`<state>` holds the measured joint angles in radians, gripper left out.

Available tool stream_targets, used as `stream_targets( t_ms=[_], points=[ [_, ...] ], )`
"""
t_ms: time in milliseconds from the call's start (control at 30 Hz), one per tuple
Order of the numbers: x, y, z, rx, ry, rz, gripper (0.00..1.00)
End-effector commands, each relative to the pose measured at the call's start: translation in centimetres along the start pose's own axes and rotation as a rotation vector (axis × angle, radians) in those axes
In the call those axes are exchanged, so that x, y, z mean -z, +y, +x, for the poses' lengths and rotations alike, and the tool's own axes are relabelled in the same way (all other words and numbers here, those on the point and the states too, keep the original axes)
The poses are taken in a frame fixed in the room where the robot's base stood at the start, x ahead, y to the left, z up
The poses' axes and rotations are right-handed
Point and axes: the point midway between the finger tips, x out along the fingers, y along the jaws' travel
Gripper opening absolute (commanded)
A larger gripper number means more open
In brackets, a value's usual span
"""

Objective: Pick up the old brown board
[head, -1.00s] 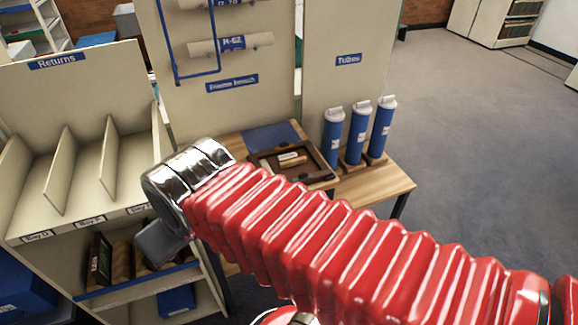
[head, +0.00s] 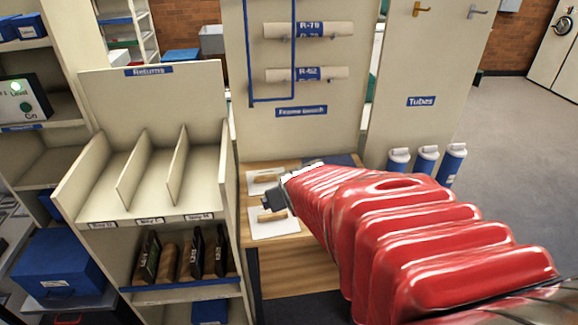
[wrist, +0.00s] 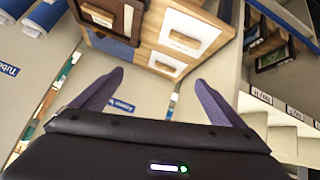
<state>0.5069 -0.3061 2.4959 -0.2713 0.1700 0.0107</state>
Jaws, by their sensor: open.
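I cannot tell for sure which thing is the old brown board. A dark brown framed piece with a pale label lies on the wooden bench; in the wrist view a part of it (wrist: 98,14) shows at the top, cut by the picture edge. In the head view my arm hides it. Several dark brown upright pieces (head: 196,252) stand in the shelf under the Returns rack. My gripper (head: 271,202) is over the bench's left part, beside two white squares. In the wrist view my gripper (wrist: 159,76) has its fingers wide apart with nothing between them.
Two white squares (head: 285,223) with small brown pieces lie on the bench (head: 290,268). The Returns rack (head: 150,95) stands close on the left. Blue tubes (head: 452,165) stand at the bench's right. A tall panel (head: 345,130) rises behind the bench.

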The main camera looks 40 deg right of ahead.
Motion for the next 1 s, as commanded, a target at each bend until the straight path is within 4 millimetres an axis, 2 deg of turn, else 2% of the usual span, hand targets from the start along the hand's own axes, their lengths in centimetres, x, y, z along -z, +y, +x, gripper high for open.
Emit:
stream_targets(
  t_ms=[33, 100, 200, 500, 800, 1000],
  points=[
    [-0.5, 1.6, 1.4, -0.021, 0.004, 0.011, 0.97],
    [-0.7, 3.5, 2.9, -0.044, 0.028, 0.021, 1.0],
    [-1.4, 6.0, 5.0, -0.061, 0.058, 0.036, 1.0],
    [-5.2, 12.8, 9.7, -0.088, 0.156, 0.086, 1.0],
    [-10.8, 17.7, 12.1, -0.063, 0.276, 0.187, 1.0],
    [-13.7, 19.3, 12.3, -0.041, 0.359, 0.258, 1.0]
  ],
)
